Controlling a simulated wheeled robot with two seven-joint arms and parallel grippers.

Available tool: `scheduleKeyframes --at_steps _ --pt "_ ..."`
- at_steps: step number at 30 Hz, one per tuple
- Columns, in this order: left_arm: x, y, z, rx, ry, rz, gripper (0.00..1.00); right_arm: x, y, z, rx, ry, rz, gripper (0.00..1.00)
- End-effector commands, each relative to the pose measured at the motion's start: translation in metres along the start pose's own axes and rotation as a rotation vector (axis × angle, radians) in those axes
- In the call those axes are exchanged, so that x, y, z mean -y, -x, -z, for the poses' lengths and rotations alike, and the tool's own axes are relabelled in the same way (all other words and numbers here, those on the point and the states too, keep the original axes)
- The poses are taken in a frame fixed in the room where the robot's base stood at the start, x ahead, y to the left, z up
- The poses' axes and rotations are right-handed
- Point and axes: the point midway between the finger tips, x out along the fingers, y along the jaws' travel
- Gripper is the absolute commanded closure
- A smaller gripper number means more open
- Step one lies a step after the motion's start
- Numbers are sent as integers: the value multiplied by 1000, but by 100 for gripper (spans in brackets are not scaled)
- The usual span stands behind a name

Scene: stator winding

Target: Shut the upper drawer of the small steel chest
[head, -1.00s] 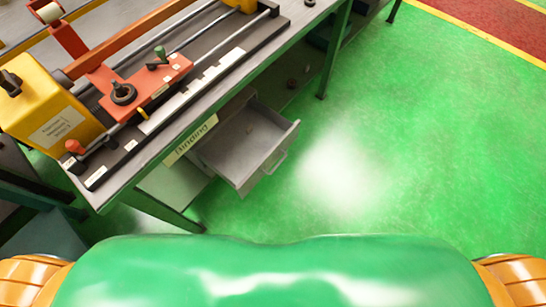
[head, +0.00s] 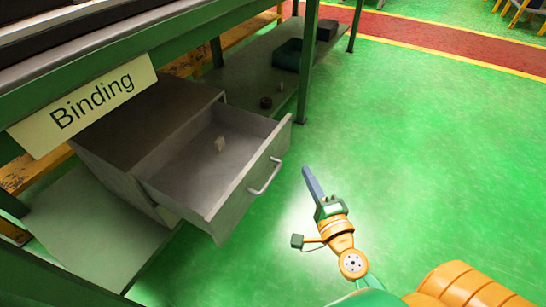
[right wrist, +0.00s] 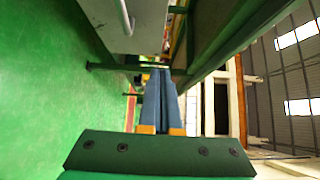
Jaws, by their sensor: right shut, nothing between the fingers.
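The small steel chest (head: 135,115) stands on the shelf under the workbench. Its upper drawer (head: 238,205) is pulled well out, with its inside in sight and a bar handle (head: 265,178) on its front. My right gripper (head: 308,171) is shut and empty, to the right of the drawer front and apart from it. In the right wrist view its blue fingers (right wrist: 160,72) lie together, and the grey drawer front (right wrist: 105,28) with its handle (right wrist: 125,17) shows at the upper left. The chest's lower part is mostly hidden. My left gripper is not in view.
A "Binding" sign (head: 85,105) hangs on the bench edge above the chest. A green bench leg (head: 308,65) stands behind the drawer. A dark green bin (head: 288,55) sits on the shelf. The green floor to the right is clear.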

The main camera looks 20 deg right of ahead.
Motion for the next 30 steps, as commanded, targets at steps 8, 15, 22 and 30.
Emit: scheduleKeyframes --at_steps 8,15,22,30 --pt "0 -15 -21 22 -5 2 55 6 -60 -1 1 2 2 100" --pt "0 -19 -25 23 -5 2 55 3 -102 -14 2 -1 0 100" --pt "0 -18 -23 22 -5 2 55 2 -115 -28 2 3 -2 100" --pt "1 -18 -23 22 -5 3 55 2 -116 -29 2 5 -2 100"
